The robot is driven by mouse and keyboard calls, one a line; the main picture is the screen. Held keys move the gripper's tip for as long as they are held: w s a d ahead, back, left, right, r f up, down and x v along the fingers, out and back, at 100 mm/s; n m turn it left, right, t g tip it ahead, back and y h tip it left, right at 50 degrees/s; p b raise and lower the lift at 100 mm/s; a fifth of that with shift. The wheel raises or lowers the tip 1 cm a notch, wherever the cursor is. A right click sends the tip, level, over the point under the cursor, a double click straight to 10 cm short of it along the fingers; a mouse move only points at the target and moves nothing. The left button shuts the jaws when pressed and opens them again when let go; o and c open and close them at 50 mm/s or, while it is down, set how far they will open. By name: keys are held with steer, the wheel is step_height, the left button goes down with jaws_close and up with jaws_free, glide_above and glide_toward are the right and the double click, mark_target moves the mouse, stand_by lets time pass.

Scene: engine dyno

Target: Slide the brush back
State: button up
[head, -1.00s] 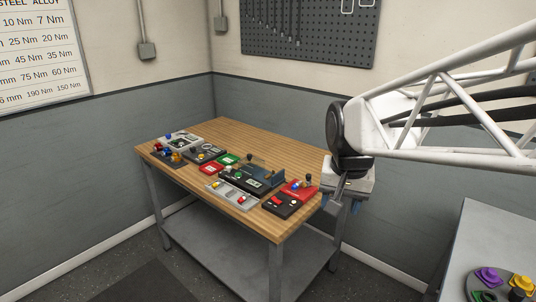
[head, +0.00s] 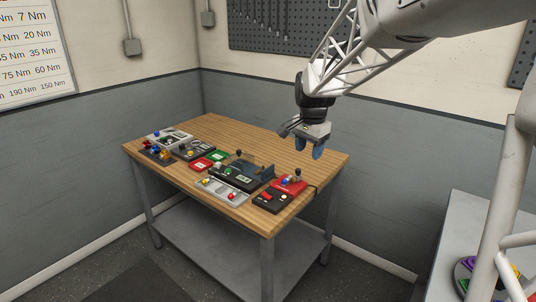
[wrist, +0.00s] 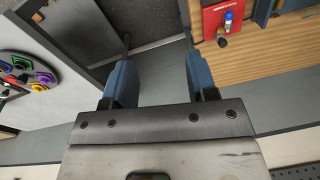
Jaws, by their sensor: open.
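I cannot make out a brush for certain among the small parts on the wooden workbench (head: 285,142). A dark blue-grey device (head: 241,175) with a raised body and a small dark knob sits near the bench's front right. My gripper (head: 310,150) is above the right end of the bench, pointing down, apart from everything. In the wrist view my gripper (wrist: 158,65) is open, with two blue fingers and nothing between them; the bench edge and floor lie beyond.
A red panel (head: 289,186) with knobs is at the bench's right; it also shows in the wrist view (wrist: 215,18). A black panel (head: 270,201), a light grey panel (head: 221,192) and several others stand close together. The back of the bench is clear. A grey table (head: 452,225) holds coloured parts.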

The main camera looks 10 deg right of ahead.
steer(key=w+d+f+m, duration=0.2)
steer(key=w+f+m, duration=0.3)
steer(key=w, duration=0.9)
steer(key=m+g, duration=0.1)
steer(key=m, duration=0.1)
glide_above(298, 169)
step_height(298, 169, down, 10)
steer(key=shift+r, duration=0.15)
steer(key=shift+f, duration=3.9)
steer(key=shift+c, duration=0.2)
jaws_close()
